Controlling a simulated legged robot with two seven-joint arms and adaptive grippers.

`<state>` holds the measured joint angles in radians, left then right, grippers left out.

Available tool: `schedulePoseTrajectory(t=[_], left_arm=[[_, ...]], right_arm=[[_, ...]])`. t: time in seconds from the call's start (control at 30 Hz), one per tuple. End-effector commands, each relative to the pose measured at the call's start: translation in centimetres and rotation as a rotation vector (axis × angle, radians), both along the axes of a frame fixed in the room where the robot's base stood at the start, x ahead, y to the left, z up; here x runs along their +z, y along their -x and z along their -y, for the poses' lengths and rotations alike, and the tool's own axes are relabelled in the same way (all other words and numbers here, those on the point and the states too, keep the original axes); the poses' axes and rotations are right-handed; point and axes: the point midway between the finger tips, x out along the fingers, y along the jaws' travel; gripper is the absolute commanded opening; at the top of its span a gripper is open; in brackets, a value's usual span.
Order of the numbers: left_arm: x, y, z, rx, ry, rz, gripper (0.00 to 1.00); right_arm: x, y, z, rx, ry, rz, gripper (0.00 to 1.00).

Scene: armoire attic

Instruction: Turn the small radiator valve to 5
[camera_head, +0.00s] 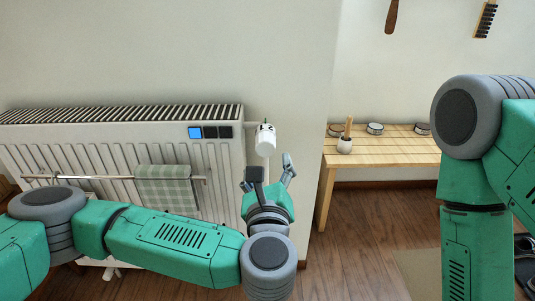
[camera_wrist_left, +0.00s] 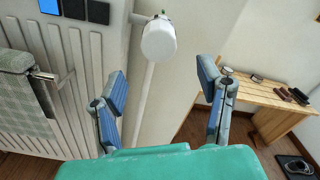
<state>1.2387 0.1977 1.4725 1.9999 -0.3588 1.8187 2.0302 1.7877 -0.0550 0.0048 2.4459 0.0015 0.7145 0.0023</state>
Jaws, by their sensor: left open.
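The white radiator valve (camera_head: 265,140) sits at the upper right side of the white radiator (camera_head: 100,138), above a white pipe. In the left wrist view the valve (camera_wrist_left: 159,40) is a white rounded knob with a small green mark on top. My left gripper (camera_head: 272,168) is open and empty, just below the valve and apart from it. In the left wrist view its two fingers (camera_wrist_left: 162,92) stand wide apart, with the valve beyond and above them. The numbers on the valve are too small to read. My right gripper is not in view; only my right arm shows.
A towel (camera_head: 168,187) hangs on a rail across the radiator front. A panel with one blue and two dark squares (camera_head: 210,132) is left of the valve. A wooden bench (camera_head: 385,148) with small tins and a white pot (camera_head: 345,145) stands right, past the wall corner.

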Motion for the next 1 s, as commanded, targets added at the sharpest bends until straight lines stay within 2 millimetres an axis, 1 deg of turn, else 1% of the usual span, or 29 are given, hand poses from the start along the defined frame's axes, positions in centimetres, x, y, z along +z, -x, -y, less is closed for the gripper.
schedulePoseTrajectory(t=[0.03, 0.1, 0.23, 0.4, 0.77, 0.87, 0.97, 1.0], left_arm=[[0.0, 1.0, 0.1, -0.003, 0.001, -0.002, 0.61], [-0.1, 2.0, 0.1, -0.003, 0.001, -0.002, 0.61], [-0.1, 3.3, 0.1, -0.002, 0.000, -0.002, 0.61], [-0.1, 3.7, 0.0, -0.001, -0.001, -0.002, 0.61], [-0.1, 3.7, 0.1, -0.005, -0.006, -0.001, 0.61], [-0.8, 4.5, 1.3, -0.066, -0.092, 0.000, 0.61], [-3.2, 6.9, 4.1, -0.232, -0.334, 0.009, 0.61], [-4.8, 8.4, 5.3, -0.325, -0.475, 0.020, 0.61]], right_arm=[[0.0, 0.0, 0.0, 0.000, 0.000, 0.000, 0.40], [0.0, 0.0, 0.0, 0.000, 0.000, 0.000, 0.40], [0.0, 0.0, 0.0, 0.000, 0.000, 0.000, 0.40], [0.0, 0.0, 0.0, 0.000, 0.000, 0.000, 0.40], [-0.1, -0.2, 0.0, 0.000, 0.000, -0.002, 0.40], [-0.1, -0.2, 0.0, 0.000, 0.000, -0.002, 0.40], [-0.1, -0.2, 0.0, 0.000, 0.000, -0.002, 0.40], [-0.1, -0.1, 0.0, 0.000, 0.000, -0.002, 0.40]])
